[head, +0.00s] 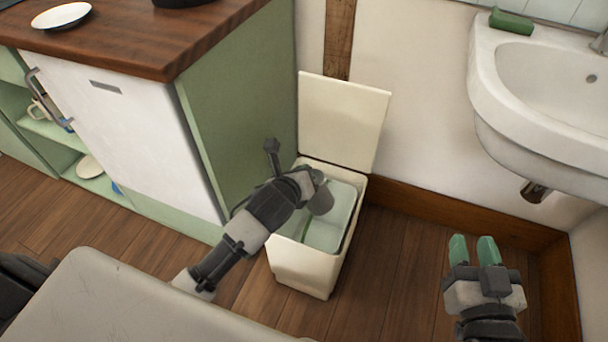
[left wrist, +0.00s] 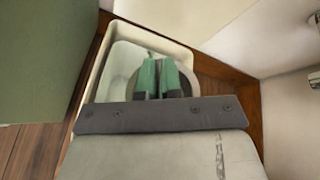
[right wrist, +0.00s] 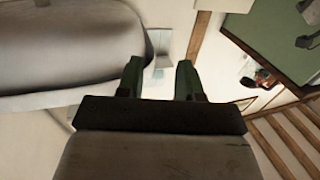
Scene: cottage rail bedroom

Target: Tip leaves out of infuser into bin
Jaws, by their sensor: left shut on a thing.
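The cream bin (head: 305,272) stands on the floor with its lid (head: 343,120) raised and a pale liner (head: 325,235) inside. My left arm reaches over it. The left gripper (left wrist: 165,72), its green fingers close together in the left wrist view, is shut on the infuser. The infuser (head: 321,199) is a small grey rounded thing above the bin's opening in the head view. In the left wrist view its round rim (left wrist: 190,82) shows behind the fingers. I cannot see any leaves. My right gripper (head: 473,245) is open and empty, right of the bin.
A green cabinet (head: 235,110) with a wooden top (head: 130,40) stands close on the bin's left. A white basin (head: 545,110) with a green soap-like block (head: 511,21) is at upper right. The wall is behind the bin. Bare floor lies between the bin and my right gripper.

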